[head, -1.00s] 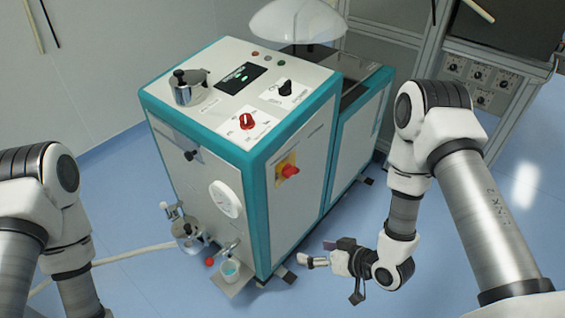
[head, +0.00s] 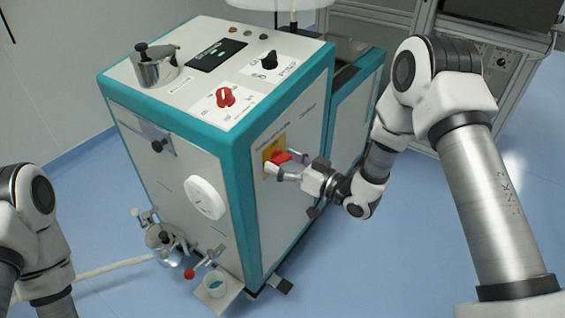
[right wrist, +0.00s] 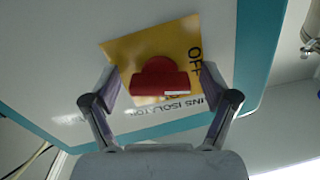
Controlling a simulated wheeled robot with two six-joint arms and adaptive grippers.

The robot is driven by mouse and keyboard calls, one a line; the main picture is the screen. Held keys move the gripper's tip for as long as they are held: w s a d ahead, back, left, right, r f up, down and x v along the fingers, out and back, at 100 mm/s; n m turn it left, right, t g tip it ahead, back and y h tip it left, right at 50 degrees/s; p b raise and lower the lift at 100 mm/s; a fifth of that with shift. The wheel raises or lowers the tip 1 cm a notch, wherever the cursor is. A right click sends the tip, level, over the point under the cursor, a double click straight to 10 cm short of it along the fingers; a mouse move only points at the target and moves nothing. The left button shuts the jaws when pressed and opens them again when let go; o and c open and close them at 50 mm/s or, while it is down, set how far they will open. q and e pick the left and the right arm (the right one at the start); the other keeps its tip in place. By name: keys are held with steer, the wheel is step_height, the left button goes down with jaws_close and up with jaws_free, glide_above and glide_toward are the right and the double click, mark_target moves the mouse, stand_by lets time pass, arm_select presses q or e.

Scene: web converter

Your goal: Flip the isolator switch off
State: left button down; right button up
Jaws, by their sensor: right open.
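The isolator switch is a red handle (head: 281,157) on a yellow plate (head: 270,149) on the side panel of the teal-and-white machine (head: 230,180). In the right wrist view the red handle (right wrist: 160,80) lies between my fingers, and the yellow plate (right wrist: 122,52) shows "OFF" at its right edge. My right gripper (head: 286,165) is open, with its fingertips on either side of the handle. It also shows in the right wrist view (right wrist: 160,86). I cannot tell whether the fingers touch the handle. My left arm shows at the left edge, but its gripper is out of view.
The machine top carries a red knob (head: 225,97), a black knob (head: 269,60) and a metal pot (head: 154,65). Blue floor (head: 400,250) is clear right of the machine.

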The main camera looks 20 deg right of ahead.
steer(key=c, duration=1.2)
steer(key=shift+o, duration=0.2)
steer(key=shift+n, duration=1.5)
steer(key=o, duration=1.2)
steer(key=shift+c, duration=0.2)
steer(key=v, duration=1.2)
